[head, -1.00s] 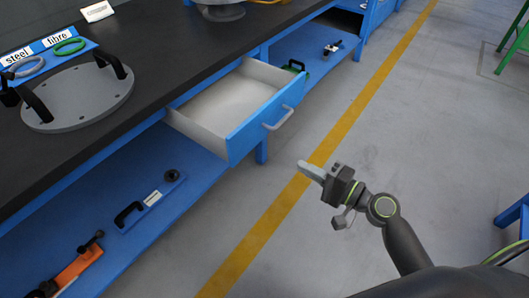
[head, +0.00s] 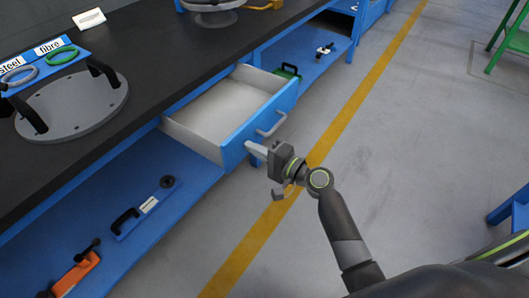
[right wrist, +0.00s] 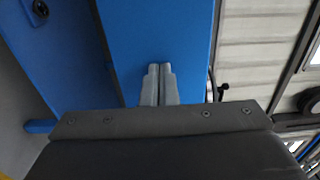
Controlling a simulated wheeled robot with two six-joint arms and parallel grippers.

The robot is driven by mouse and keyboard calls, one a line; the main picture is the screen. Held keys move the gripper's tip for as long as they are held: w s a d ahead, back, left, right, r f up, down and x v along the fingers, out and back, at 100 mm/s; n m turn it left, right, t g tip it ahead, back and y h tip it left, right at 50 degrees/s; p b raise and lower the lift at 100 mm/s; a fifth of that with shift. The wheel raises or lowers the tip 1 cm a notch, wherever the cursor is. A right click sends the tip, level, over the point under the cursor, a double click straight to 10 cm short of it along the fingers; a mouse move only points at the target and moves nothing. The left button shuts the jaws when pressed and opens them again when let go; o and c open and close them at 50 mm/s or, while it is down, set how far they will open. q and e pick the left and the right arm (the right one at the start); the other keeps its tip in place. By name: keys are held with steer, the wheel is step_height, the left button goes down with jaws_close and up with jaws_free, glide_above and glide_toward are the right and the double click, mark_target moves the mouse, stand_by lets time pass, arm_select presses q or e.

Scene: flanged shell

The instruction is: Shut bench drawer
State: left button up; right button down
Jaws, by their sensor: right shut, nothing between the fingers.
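The bench drawer (head: 236,142) stands open, pulled out from under the black bench top. It has a blue front, a grey bar handle (head: 272,125) and a pale, empty inside. My right gripper (head: 252,148) is shut and empty, its fingertips at the near end of the drawer front, below and left of the handle. In the right wrist view, the closed fingers (right wrist: 158,80) point at the blue drawer front (right wrist: 160,35). I cannot tell whether they touch it. My left gripper is not in view.
The bench top (head: 150,85) carries a round grey plate (head: 75,105) with black handles. The lower blue shelf (head: 165,235) holds several tools. Grey floor with a yellow line (head: 275,220) lies open to the right of the bench.

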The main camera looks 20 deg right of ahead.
mark_target(192, 125)
steer(key=shift+w+a, duration=0.1)
stand_by(0.3)
